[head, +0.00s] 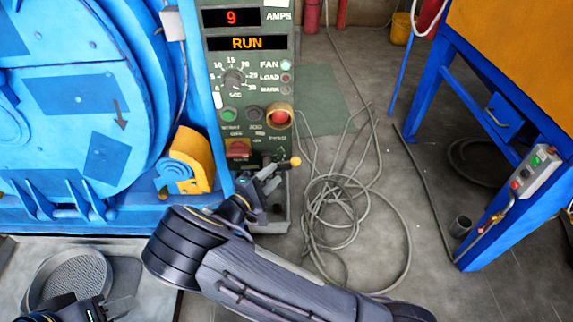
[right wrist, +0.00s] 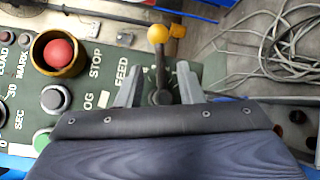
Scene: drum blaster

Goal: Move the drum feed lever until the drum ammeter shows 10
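The drum ammeter (head: 231,17) at the top of the green control panel shows a red 9. The drum feed lever has a yellow knob (head: 295,162) and sticks out at the panel's lower right. It also shows in the right wrist view (right wrist: 159,34), beside the word FEED. My right gripper (head: 268,184) is at the lever. Its two fingers (right wrist: 157,80) stand apart, one on each side of the dark lever stem, with visible gaps. The lever's base is partly hidden by my gripper. My left gripper (head: 78,308) is at the bottom left edge, mostly cut off.
The display below the ammeter reads RUN (head: 247,43). A red stop button in a yellow collar (head: 279,117) is close to the lever. A big blue drum machine (head: 75,120) stands left. Loose cable (head: 345,205) lies on the floor. A blue-framed table (head: 440,80) stands right.

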